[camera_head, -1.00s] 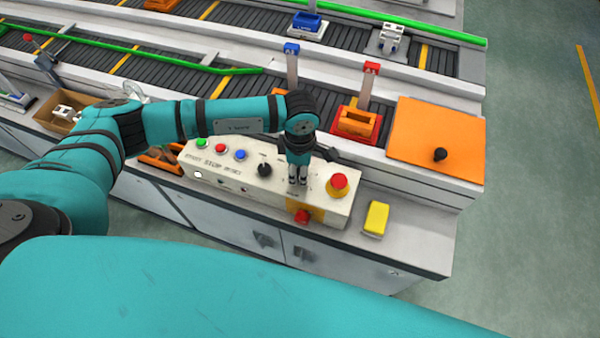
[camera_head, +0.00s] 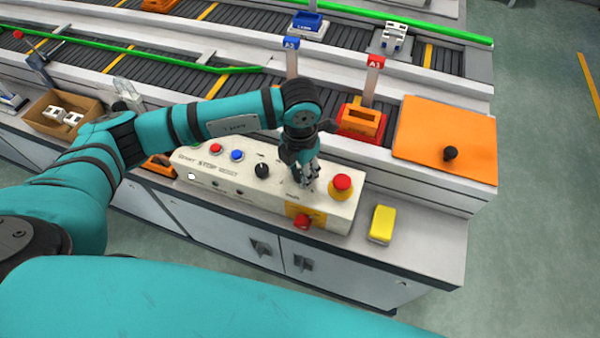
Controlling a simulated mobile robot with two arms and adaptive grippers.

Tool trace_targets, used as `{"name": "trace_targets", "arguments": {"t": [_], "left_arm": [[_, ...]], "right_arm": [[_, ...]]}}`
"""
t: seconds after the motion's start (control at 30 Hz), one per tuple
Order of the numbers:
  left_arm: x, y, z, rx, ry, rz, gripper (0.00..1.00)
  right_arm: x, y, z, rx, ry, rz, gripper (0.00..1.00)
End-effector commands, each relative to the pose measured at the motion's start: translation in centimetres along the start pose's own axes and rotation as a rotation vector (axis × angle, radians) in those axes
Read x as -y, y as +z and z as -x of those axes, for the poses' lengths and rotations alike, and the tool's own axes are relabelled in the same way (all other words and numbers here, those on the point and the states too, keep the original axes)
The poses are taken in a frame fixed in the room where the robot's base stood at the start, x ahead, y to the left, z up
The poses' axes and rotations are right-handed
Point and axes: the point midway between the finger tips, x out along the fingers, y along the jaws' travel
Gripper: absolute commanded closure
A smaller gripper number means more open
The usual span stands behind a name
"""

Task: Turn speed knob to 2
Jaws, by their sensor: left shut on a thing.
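The cream control panel (camera_head: 230,184) stands along the front of the workbench. A black knob (camera_head: 262,170) is in plain view on its top, left of my left gripper. My left gripper (camera_head: 309,178) points down onto the panel between this black knob and the red emergency button (camera_head: 342,183). Its fingers are shut on a small knob there, which they hide almost wholly. The knob's pointer and the scale marks around it cannot be read. My right gripper is not in view.
Green, red and blue (camera_head: 237,155) buttons line the panel's left part; my arm partly covers them. A red knob (camera_head: 302,222) sits on the panel's front. A yellow block (camera_head: 382,225) lies to the right. An orange plate (camera_head: 445,135) and conveyors lie behind.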

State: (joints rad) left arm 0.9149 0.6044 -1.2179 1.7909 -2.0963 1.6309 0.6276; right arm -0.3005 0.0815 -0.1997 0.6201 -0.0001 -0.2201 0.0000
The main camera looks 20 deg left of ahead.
Motion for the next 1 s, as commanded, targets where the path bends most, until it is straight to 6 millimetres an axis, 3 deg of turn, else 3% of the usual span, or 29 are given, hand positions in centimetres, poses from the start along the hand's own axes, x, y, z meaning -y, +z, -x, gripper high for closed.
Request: {"name": "trace_targets", "arguments": {"t": [0.4, 1.0], "left_arm": [[0.0, 0.1, -0.1, 0.003, -0.002, 0.394, 1.00], [0.0, 0.1, 0.1, 0.003, -0.003, 0.959, 1.00]], "right_arm": [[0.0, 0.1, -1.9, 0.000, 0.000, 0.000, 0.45], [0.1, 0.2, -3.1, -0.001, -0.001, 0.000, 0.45]]}}
